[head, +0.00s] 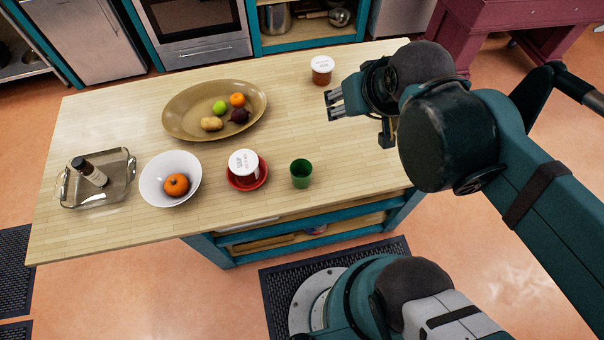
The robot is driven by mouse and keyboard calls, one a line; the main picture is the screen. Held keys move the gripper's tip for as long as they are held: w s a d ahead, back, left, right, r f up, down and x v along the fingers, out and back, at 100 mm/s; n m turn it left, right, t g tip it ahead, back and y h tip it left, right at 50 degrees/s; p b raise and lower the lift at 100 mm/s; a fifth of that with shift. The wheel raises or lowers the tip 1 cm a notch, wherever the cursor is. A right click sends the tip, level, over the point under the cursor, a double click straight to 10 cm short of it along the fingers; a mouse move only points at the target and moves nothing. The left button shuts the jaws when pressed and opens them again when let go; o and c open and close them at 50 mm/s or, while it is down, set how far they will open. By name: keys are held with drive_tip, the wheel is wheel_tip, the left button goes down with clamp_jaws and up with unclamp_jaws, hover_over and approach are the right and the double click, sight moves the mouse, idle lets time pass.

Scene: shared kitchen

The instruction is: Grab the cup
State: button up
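A green cup (301,174) stands upright near the front edge of the wooden island top (120,118), right of the red dish. My gripper (331,104) is above the right part of the island, beyond the cup in the picture and apart from it. Its fingers point left. Nothing shows between them, but the view is too small to tell how far apart they are.
A red dish (264,180) bears a white-lidded jar (243,163) just left of the cup. A white bowl (150,188), metal tray (127,172) and fruit platter (180,122) stand further left. Another lidded jar (321,71) is behind my gripper. Wood right of the cup is clear.

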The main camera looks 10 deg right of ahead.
drive_tip(key=o, duration=0.4)
drive_tip(key=shift+a+f, duration=0.1)
drive_tip(key=shift+s+a+f+m+g+p, duration=0.2)
drive_tip(key=shift+a+f+m+g, duration=1)
drive_tip(key=shift+a+f+m, duration=1.2)
drive_tip(key=shift+s+a+f+m+g+p, duration=0.15)
drive_tip(key=shift+a+f+m+g, duration=1.2)
drive_tip(key=shift+f+m, duration=2.1)
drive_tip(key=shift+s+a+f+m+g+p, duration=0.2)
drive_tip(key=shift+a+f+m+g, duration=0.85)
drive_tip(key=shift+a+f+m, duration=1.75)
drive_tip(key=shift+w+d+r+m, duration=0.1)
drive_tip(key=shift+d+r+m, duration=0.5)
drive_tip(key=shift+d, duration=0.2)
drive_tip(key=shift+f, duration=0.25)
